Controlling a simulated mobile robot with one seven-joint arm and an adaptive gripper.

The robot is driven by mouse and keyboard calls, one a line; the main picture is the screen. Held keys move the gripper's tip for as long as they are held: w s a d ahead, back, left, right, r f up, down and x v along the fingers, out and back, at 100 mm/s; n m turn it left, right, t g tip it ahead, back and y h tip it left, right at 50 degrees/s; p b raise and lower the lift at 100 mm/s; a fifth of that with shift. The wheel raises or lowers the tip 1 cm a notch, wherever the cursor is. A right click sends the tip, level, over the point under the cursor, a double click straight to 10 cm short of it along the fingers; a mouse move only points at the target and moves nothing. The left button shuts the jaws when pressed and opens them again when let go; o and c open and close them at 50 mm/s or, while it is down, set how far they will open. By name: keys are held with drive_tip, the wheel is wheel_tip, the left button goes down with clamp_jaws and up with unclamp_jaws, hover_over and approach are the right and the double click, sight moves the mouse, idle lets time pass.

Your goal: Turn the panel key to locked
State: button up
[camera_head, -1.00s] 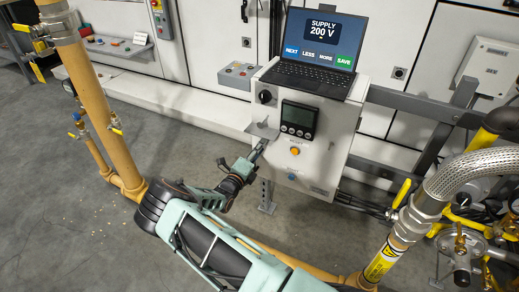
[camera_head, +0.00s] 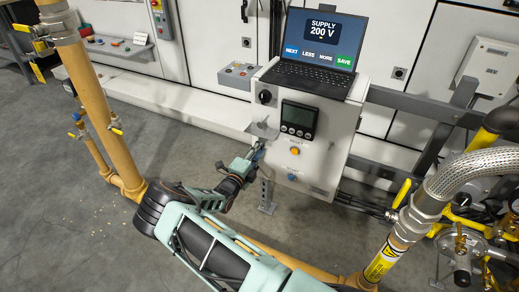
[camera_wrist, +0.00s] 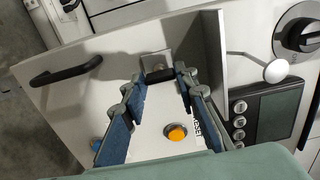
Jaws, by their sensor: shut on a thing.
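The panel (camera_head: 318,165) is a pale grey box with a dark display, a black knob and coloured buttons. My gripper (camera_head: 258,149) is at its left side, just below a small metal shelf, in the head view. In the wrist view my gripper (camera_wrist: 160,80) has its blue-padded fingers around a small dark piece, the panel key (camera_wrist: 160,75), at a square metal plate on the panel. The fingers stand apart at their bases and come close at the tips. The key's angle and any lock markings are not readable. The key is hidden in the head view.
The metal shelf (camera_wrist: 215,60) stands out from the panel close beside my fingers. A laptop (camera_head: 317,50) sits on top. A yellow pipe (camera_head: 100,110) rises at left.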

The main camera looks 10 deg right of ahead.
drive_tip(key=o, duration=1.2)
drive_tip(key=shift+c, duration=0.2)
drive_tip(key=v, duration=1.2)
